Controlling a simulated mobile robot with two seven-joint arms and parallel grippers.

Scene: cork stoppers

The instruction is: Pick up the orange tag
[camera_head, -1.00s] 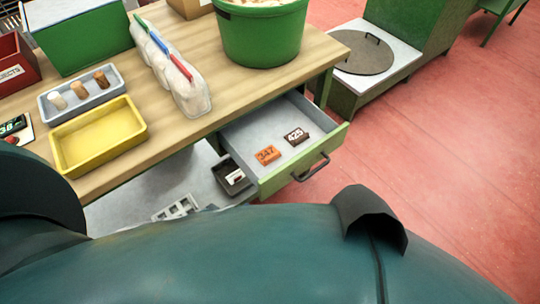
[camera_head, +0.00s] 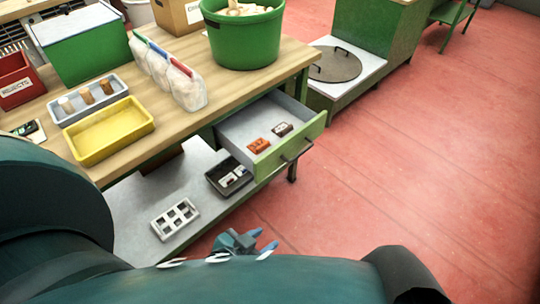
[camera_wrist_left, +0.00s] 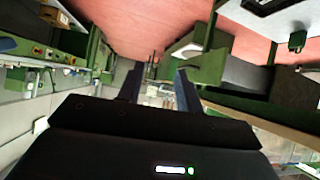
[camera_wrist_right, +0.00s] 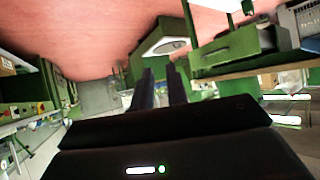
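The orange tag (camera_head: 258,145) lies flat in the open drawer (camera_head: 240,127), near its front wall.
The workbench (camera_head: 190,117) carries a yellow tray (camera_head: 108,132), a grey tray of corks (camera_head: 88,100) and a green tub (camera_head: 243,38). A dark bin (camera_head: 228,178) and a white slotted rack (camera_head: 174,219) rest on the lower shelf. The red floor right of the drawer is clear.

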